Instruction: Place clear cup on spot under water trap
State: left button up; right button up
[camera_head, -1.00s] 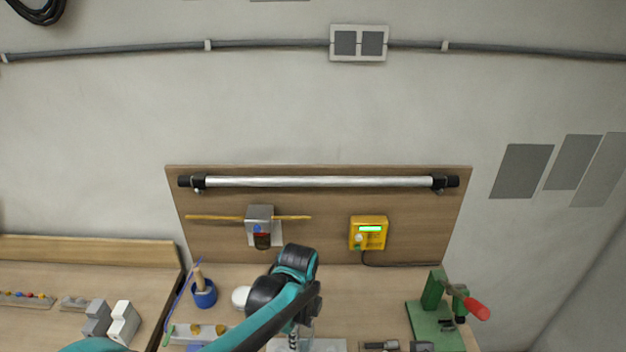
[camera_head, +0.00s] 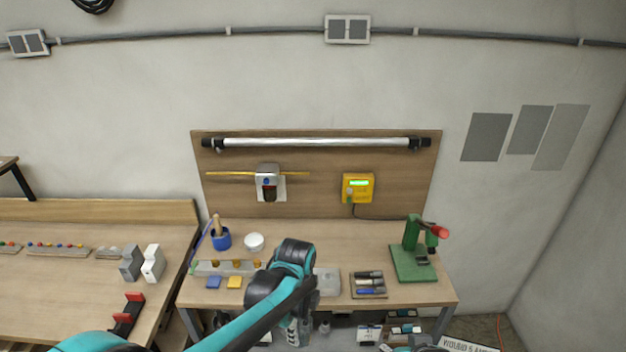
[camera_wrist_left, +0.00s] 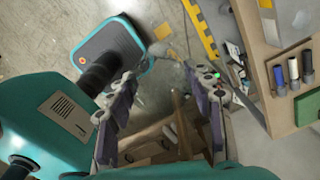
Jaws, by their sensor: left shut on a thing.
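The water trap (camera_head: 268,185) hangs on the wooden back panel, a silver unit with a dark bowl at its bottom. Below it on the tabletop is a white round dish-like thing (camera_head: 254,242). No separate marked spot can be made out. My left gripper (camera_head: 297,330) is low at the bench's front edge, partly behind its own arm. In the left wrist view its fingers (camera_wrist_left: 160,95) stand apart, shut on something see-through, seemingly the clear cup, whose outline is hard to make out. My right gripper is not in view.
A yellow box (camera_head: 357,187) is on the panel. The table's back middle is clear.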

pick_arm(q)
jog(key=shift+a+f+n, duration=0.3)
jog(key=shift+f+n, duration=0.1)
jog(key=shift+w+a+f+n+b, duration=0.3)
jog(key=shift+f+n+b, duration=0.05)
jog(key=shift+f+n, duration=0.15)
jog(key=shift+w+a+f+n+b, duration=0.3)
jog(key=shift+f+n, duration=0.1)
jog(key=shift+f, duration=0.05)
jog(key=a+f+n+b, duration=0.9)
jog(key=a+f+n, duration=0.3)
jog(key=n, duration=0.7)
notch_tip(320, 180, down, 3)
jog(key=shift+a+f+n, duration=0.1)
jog(key=shift+a+n, duration=0.2)
jog(key=shift+a, duration=0.1)
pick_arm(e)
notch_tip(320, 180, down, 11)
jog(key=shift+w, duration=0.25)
pick_arm(q)
jog(key=shift+s+d, duration=0.1)
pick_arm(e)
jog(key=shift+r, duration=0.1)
